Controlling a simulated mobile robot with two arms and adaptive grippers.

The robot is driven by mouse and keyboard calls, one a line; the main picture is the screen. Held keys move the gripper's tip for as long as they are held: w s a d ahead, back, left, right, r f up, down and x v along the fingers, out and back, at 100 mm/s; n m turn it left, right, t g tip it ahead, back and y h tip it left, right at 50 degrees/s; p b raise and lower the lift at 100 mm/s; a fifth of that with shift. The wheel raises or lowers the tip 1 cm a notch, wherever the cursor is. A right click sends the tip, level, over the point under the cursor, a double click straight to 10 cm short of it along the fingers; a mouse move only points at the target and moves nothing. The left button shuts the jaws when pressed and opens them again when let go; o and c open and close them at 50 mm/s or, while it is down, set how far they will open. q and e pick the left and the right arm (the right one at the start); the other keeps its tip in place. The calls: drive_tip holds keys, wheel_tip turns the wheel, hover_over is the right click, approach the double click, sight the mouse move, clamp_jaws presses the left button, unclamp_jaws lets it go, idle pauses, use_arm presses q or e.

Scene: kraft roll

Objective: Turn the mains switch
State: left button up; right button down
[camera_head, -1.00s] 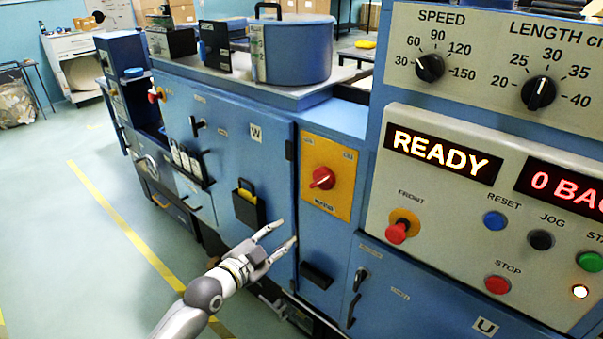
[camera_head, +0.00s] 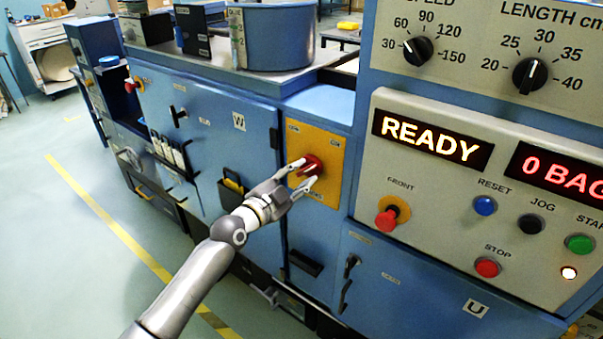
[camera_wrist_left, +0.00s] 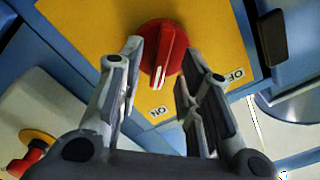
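The red mains switch knob (camera_head: 312,162) sits on a yellow plate (camera_head: 328,143) on the blue machine front. My left gripper (camera_head: 304,173) is at the knob, fingers apart and pointing at it. In the left wrist view the red knob (camera_wrist_left: 166,50) shows between and beyond the two open fingertips (camera_wrist_left: 161,48). I cannot tell whether the fingers touch the knob. My right gripper is not in view.
A red FRONT button (camera_head: 387,219) and the control panel (camera_head: 440,200) with its READY display stand right of the switch. A black handle (camera_head: 304,262) is below it. A blue door (camera_head: 245,150) lies to the left. The floor at left is clear.

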use_arm(q)
drive_tip(key=shift+w+d, duration=0.4)
drive_tip(key=shift+w, duration=0.1)
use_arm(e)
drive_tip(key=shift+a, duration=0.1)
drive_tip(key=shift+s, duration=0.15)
use_arm(q)
clamp_jaws()
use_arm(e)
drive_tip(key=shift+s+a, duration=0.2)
